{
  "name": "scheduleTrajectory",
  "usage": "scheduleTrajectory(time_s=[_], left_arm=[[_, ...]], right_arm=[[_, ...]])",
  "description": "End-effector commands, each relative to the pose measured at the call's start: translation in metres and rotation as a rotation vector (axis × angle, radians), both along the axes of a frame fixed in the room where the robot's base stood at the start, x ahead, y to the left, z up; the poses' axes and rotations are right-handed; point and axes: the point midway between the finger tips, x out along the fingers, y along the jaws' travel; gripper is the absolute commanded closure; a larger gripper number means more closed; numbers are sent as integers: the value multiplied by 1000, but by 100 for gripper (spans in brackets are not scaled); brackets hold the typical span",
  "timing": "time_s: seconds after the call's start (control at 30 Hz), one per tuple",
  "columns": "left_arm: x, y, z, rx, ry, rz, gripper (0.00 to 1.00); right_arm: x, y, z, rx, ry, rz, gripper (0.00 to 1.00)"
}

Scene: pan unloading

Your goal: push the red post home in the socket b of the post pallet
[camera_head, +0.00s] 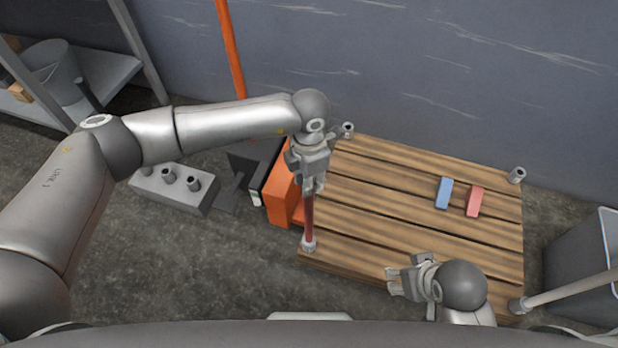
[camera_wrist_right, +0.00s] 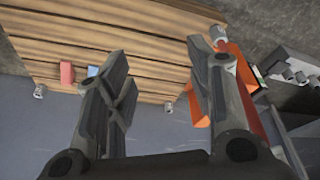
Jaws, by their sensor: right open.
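The red post (camera_head: 308,213) stands with its foot at the grey socket (camera_head: 309,243) on the near left corner of the wooden post pallet (camera_head: 375,205). How deep it sits, I cannot tell. The socket also shows in the right wrist view (camera_wrist_right: 218,33). My left gripper (camera_head: 312,185) is at the top of the red post and covers its upper end; whether its fingers are closed on it is unclear. My right gripper (camera_head: 396,284) is open and empty over the pallet's near edge, to the right of the post. Its spread fingers show in the right wrist view (camera_wrist_right: 165,95).
A blue block (camera_head: 444,193) and a red block (camera_head: 475,201) lie on the pallet. Sockets at the back left (camera_head: 347,130) and back right (camera_head: 517,175) corners look empty. A pale pole (camera_head: 570,291) meets the near right corner. An orange truck (camera_head: 283,185) stands left of the pallet.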

Motion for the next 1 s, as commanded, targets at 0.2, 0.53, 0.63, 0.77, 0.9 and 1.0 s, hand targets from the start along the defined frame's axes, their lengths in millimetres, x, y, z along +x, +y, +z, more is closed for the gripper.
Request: scheduleTrajectory(time_s=[0.2, 0.53, 0.63, 0.77, 0.9, 1.0], left_arm=[[0, 0, -1, -2, -1, 0, 100], [0, 0, -2, -2, -1, 0, 100], [0, 0, -2, -2, -1, 0, 72], [0, 0, -2, -1, 0, 0, 55], [0, 0, -2, -1, 0, 0, 51], [0, 0, -2, 0, 0, 0, 51]], right_arm=[[-1, 0, 3, 0, -2, 0, 51], [-1, 0, 9, 1, -8, -1, 51], [0, 0, 11, 1, -12, -1, 51], [-1, 0, 10, 1, -10, -1, 51], [-1, -1, 8, 0, -7, -1, 51], [-1, -1, 8, -1, -6, -1, 51]])
